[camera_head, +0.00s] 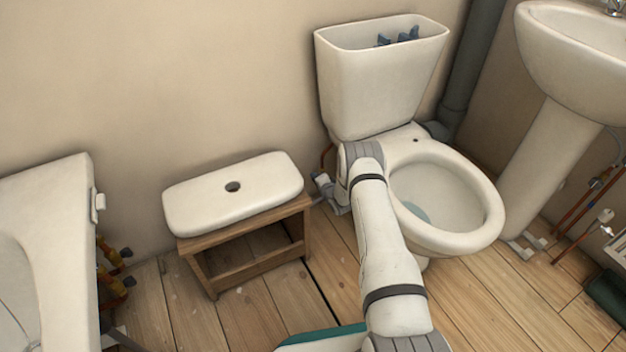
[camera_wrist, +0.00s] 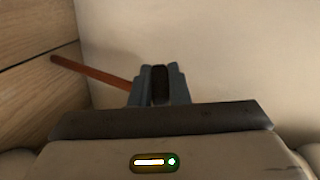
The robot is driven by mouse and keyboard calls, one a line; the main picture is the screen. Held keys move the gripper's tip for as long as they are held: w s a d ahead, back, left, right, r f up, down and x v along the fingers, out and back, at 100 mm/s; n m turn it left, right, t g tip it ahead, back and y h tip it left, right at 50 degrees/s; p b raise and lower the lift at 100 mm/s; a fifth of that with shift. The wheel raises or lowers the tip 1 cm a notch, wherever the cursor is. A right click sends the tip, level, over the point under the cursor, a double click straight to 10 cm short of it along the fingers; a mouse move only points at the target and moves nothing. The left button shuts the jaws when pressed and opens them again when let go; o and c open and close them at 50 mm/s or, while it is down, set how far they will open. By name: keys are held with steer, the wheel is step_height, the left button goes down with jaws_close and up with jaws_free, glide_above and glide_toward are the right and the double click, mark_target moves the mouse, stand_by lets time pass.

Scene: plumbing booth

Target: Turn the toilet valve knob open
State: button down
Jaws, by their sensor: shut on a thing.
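The white toilet (camera_head: 440,195) stands against the wall in the head view, with its cistern (camera_head: 375,85) open at the top. My gripper (camera_head: 322,184) is low beside the toilet's left side, near the wall, partly hidden by my arm. In the wrist view my gripper (camera_wrist: 160,86) is shut on a dark, rounded thing between its fingers, which appears to be the valve knob (camera_wrist: 160,80). A copper pipe (camera_wrist: 95,73) runs in from the left and ends behind the fingers. The valve body is hidden, so I cannot tell how far the knob is turned.
The cistern lid (camera_head: 260,190) lies on a wooden stool (camera_head: 213,280) left of my gripper. A bathtub (camera_head: 60,215) is at the far left. A pedestal sink (camera_head: 570,60) is at the right. Some plank floor (camera_head: 260,312) is clear in front of the stool.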

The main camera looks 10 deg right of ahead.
steer(key=g+h, duration=0.1)
steer(key=n+g+h, duration=0.1)
steer(key=shift+d+r+g, duration=0.1)
steer(key=shift+d+g, duration=0.2)
steer(key=shift+d, duration=0.05)
steer(key=shift+n+g+h+b, duration=0.3)
steer(key=shift+n+g+h, duration=0.2)
steer(key=shift+g+h, duration=0.3)
steer(key=shift+g, duration=0.3)
steer(key=c, duration=1.4)
jaws_free()
steer(key=shift+a, duration=0.1)
